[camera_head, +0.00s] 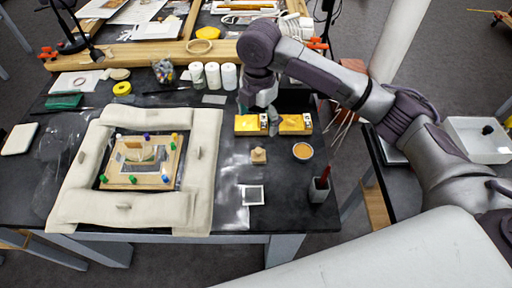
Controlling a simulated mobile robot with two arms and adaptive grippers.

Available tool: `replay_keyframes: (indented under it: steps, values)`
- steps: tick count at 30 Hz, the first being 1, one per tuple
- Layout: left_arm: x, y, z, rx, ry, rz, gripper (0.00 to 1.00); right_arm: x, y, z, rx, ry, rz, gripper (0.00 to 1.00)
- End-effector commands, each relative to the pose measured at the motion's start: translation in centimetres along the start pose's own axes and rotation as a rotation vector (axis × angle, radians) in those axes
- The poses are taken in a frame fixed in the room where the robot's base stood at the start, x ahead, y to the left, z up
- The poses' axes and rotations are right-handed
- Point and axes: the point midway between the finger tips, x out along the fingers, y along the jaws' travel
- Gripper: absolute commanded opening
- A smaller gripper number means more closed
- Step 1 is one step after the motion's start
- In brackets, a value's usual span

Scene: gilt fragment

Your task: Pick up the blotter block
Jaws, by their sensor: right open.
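The small tan wooden block with a knob on top (258,156), which looks like the blotter block, stands on the dark table right of the padded frame. My right gripper (272,122) reaches down from above, beyond the block and apart from it. Its fingers are between two yellow-gold packets and look empty; the fingertips are small in this view. Nothing covers the block. My left gripper is out of view.
Gold packets (249,125) (296,124) lie close to the right gripper. A padded frame (201,180) surrounds a pinned panel (115,181). White jars (229,77) stand behind.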

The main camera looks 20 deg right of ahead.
Motion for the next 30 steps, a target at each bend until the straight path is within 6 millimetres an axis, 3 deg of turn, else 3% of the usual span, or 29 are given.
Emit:
replay_keyframes:
  steps: [2,9,30]
  values:
    - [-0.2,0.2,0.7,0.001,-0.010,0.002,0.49,0.4,-0.1,0.2,-0.007,-0.002,-0.009,0.91]
    - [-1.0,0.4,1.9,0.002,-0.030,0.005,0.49,5.0,-0.1,0.2,-0.007,-0.001,-0.010,0.91]
    - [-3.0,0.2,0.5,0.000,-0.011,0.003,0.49,13.1,-0.4,0.0,-0.007,-0.003,-0.004,0.91]
